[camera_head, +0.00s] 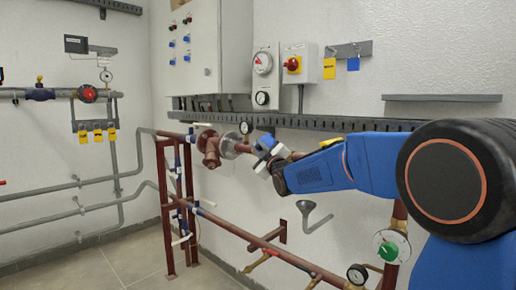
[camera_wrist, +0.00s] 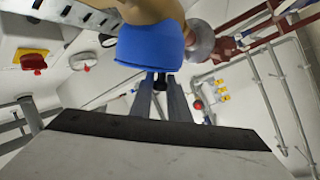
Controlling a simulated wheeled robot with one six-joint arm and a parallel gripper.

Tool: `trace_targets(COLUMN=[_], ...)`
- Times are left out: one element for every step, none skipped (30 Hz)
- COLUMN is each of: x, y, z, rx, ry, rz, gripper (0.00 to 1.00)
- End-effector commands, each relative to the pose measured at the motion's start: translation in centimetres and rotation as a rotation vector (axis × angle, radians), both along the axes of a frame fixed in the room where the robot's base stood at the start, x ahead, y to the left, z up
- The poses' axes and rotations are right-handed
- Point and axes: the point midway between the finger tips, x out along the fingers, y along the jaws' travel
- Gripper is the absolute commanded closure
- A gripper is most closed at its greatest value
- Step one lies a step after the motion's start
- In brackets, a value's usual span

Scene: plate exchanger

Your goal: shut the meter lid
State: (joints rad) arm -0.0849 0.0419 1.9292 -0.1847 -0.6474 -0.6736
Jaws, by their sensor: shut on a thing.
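The blue meter lid (camera_wrist: 150,45) shows large at the top middle of the wrist view, against the brass-coloured meter body (camera_wrist: 150,10). In the head view the blue lid (camera_head: 267,142) is small, at the pipe left of my wrist. My gripper (camera_wrist: 160,78) has its two grey fingers close together at the lid's lower edge, with a small dark part between the tips. It is shut on the lid, though the exact contact is partly hidden. In the head view my gripper (camera_head: 266,157) is at the meter and partly covers it. I cannot tell the lid's exact angle.
A slotted cable tray (camera_head: 330,123) runs along the wall above my arm. A red-knob switch box (camera_head: 298,64) hangs higher. A funnel (camera_head: 314,215) is below my arm.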

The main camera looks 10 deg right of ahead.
Motion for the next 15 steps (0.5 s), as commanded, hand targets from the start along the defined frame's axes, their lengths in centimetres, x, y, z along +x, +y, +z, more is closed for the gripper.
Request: trace_targets(x=[0.02,0.02,0.01,0.01,0.02,0.01,0.01,0.01,0.01,0.01,0.01,0.01,-0.01,-0.06,-0.19], y=[0.01,0.01,0.01,0.01,0.01,0.01,0.00,0.00,0.00,0.00,0.00,0.00,0.00,-0.02,-0.04], z=[-0.16,-0.16,-0.17,-0.17,-0.16,-0.14,-0.14,-0.12,-0.11,-0.11,-0.09,-0.08,-0.08,-0.09,-0.12], rx=[-0.001,-0.001,-0.001,-0.001,-0.001,-0.001,0.000,0.000,0.001,0.001,0.001,0.001,0.001,0.001,0.001], ry=[0.003,0.003,0.003,0.003,0.003,0.003,0.003,0.003,0.002,0.002,0.002,0.002,0.002,0.002,0.002], rz=[0.000,0.000,0.000,0.000,0.000,0.000,0.000,0.000,0.000,0.000,0.000,0.000,0.000,0.000,0.000], gripper=[1.00,1.00,0.77,0.70,0.65,0.65,0.65,0.65,0.65,0.65,0.65,0.65,0.65,0.65,0.65])
